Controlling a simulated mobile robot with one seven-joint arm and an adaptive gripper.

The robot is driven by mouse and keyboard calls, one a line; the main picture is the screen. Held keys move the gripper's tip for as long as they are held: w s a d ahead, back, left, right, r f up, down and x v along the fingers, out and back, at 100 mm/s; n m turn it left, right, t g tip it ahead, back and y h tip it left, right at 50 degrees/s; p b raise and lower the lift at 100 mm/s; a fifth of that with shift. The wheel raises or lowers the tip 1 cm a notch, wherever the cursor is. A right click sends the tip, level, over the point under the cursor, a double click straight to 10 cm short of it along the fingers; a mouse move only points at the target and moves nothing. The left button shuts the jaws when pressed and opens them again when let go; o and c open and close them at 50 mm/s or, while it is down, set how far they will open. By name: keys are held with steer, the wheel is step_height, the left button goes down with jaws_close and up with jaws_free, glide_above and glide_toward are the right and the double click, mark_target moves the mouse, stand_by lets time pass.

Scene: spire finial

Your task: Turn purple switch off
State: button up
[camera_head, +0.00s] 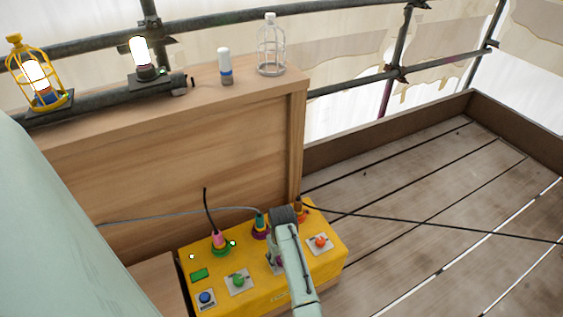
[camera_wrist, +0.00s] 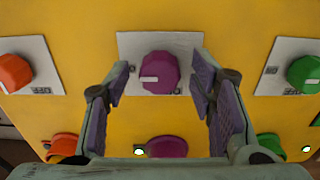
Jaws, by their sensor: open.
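The purple switch (camera_wrist: 160,73) is a faceted knob on a white plate (camera_wrist: 130,48) on the yellow box. A pale mark on it points left in the wrist view. My gripper (camera_wrist: 163,85) is open, with one finger on each side of the purple switch; I cannot tell if either touches it. In the head view my gripper (camera_head: 277,258) reaches over the middle of the yellow box (camera_head: 325,262) and hides the purple switch there.
An orange knob (camera_wrist: 14,72) and a green knob (camera_wrist: 303,74) flank the purple one. Plugs with cables, including a pink plug (camera_head: 218,238), stand along the box's back. A wooden panel (camera_head: 180,150) rises behind, with two lit lamps, one caged (camera_head: 36,75), one bare (camera_head: 141,56).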

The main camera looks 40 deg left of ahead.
steer(key=shift+c, duration=0.2)
steer(key=c, duration=1.1)
steer(key=shift+r, duration=0.1)
steer(key=n+p, duration=0.2)
steer(key=n, duration=0.1)
steer(key=shift+r, duration=0.1)
steer(key=n+p, duration=0.2)
steer(key=n, duration=0.3)
steer(key=shift+p, duration=0.4)
steer(key=n+p, duration=0.1)
steer(key=n, duration=0.4)
steer(key=shift+a+n+p, duration=0.1)
steer(key=shift+n+p, duration=0.7)
steer(key=shift+n, duration=1.6)
